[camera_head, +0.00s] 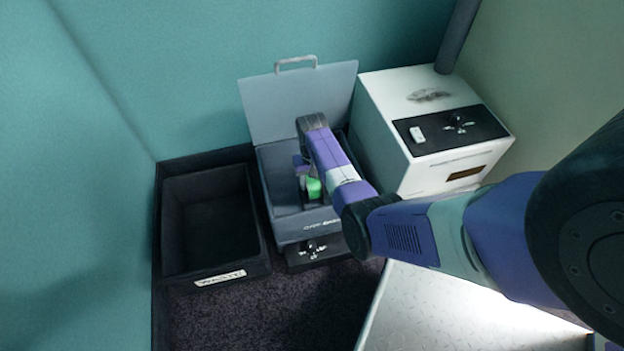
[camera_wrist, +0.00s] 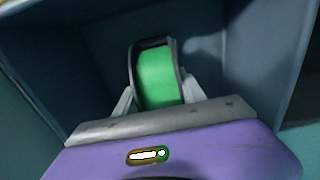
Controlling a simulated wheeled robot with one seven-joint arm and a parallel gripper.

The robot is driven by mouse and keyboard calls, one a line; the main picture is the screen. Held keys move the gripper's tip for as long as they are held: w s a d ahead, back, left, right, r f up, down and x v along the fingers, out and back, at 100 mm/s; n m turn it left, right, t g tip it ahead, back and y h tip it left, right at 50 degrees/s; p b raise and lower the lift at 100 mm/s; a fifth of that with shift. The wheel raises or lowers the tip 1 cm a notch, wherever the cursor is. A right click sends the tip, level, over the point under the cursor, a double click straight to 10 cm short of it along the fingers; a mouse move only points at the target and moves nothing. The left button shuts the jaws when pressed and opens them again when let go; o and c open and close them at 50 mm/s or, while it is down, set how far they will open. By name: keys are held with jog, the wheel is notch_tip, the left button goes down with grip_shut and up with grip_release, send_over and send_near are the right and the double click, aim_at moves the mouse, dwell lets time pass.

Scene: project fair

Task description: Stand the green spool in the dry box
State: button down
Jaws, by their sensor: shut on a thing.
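The green spool (camera_head: 314,188) is inside the open dry box (camera_head: 291,227), partly hidden by my arm in the head view. In the wrist view the green spool (camera_wrist: 156,78) shows a green band between dark rims, upright between my fingers. My gripper (camera_head: 305,184) is shut on it and reaches down into the box; the gripper (camera_wrist: 158,98) also shows in the wrist view with a finger on each side of the spool. The dry box's grey lid (camera_head: 300,100) stands raised at the back. I cannot tell whether the spool touches the box floor.
A black bin labelled waste (camera_head: 215,225) stands left of the dry box and looks empty. A white machine (camera_head: 385,135) with a black top panel stands close on the right. Teal walls (camera_head: 150,60) close off the back and left.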

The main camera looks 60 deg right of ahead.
jog(key=shift+f+b, duration=1)
jog(key=shift+f, duration=0.3)
dwell(0.4)
jog(key=c, duration=0.6)
grip_release()
notch_tip(320, 180, up, 8)
jog(key=p, duration=0.4)
jog(key=shift+f+p, duration=0.15)
jog(key=shift+p, duration=0.2)
